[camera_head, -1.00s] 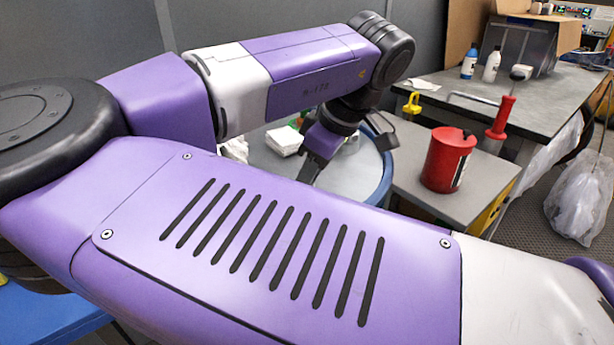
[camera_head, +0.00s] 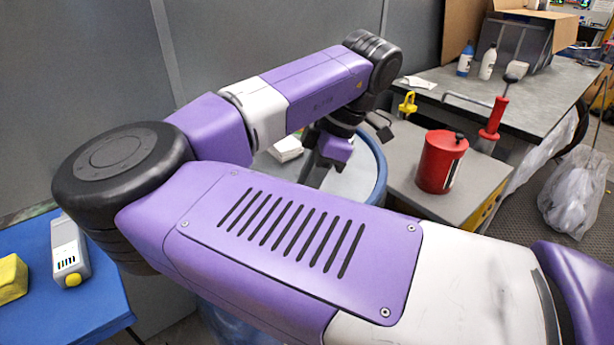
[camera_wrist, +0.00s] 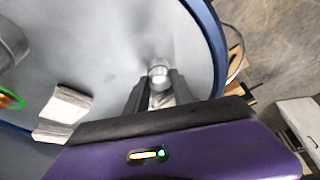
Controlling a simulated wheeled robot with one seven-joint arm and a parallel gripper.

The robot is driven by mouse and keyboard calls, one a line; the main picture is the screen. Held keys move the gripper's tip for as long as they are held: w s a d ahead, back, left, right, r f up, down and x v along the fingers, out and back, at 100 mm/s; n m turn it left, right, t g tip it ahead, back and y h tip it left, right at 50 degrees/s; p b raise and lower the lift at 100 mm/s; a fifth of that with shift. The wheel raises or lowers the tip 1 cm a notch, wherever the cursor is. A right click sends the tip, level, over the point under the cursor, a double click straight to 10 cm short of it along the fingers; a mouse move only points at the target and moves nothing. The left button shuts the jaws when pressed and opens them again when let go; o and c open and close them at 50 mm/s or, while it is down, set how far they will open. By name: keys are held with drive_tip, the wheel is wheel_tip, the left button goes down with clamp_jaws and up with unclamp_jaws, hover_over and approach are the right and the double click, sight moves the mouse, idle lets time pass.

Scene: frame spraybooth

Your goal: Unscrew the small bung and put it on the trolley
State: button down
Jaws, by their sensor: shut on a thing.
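My gripper (camera_wrist: 159,88) is over the drum lid in the wrist view, its two dark fingers on either side of a small shiny metal bung (camera_wrist: 158,71). It is shut on the bung; whether the threads are free of the lid cannot be told. In the head view, my gripper (camera_head: 318,172) points down at the blue-rimmed drum (camera_head: 374,185), and my arm hides the bung and part of the lid. A grey-topped stand with a yellow side (camera_head: 402,160) is right of the drum; I cannot tell whether this is the trolley.
A red can (camera_head: 441,161) and a red upright tool (camera_head: 495,118) are on the right. Pale folded pieces (camera_wrist: 64,106) and a dark round fitting (camera_wrist: 10,42) are on the lid. A blue surface (camera_head: 95,310) at left holds a white device (camera_head: 69,252) and a yellow block (camera_head: 12,278).

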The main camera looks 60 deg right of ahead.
drive_tip(key=shift+w+a+r+n+g+y+p, duration=0.1)
drive_tip(key=shift+n+g+y+p, duration=0.1)
drive_tip(key=shift+n+p, duration=0.45)
drive_tip(key=shift+a+n+g+y+p, duration=0.1)
drive_tip(key=shift+n+y+p, duration=0.2)
drive_tip(key=shift+p, duration=0.5)
drive_tip(key=shift+n, duration=0.25)
drive_tip(key=shift+f, duration=0.2)
drive_tip(key=shift+r+p, duration=0.1)
drive_tip(key=shift+p, duration=0.45)
drive_tip(key=shift+r+n+p, duration=0.1)
drive_tip(key=shift+n+p, duration=0.3)
drive_tip(key=shift+p, duration=0.1)
drive_tip(key=n+g+p, duration=0.1)
drive_tip(key=n+p, duration=0.2)
drive_tip(key=p, duration=0.3)
drive_tip(key=shift+d+y, duration=0.15)
drive_tip(key=shift+y, duration=0.15)
drive_tip(key=shift+w+f+n+g+p, duration=0.1)
drive_tip(key=shift+f+n+g+p, duration=0.15)
drive_tip(key=shift+n+p, duration=0.25)
drive_tip(key=c, duration=1.3)
unclamp_jaws()
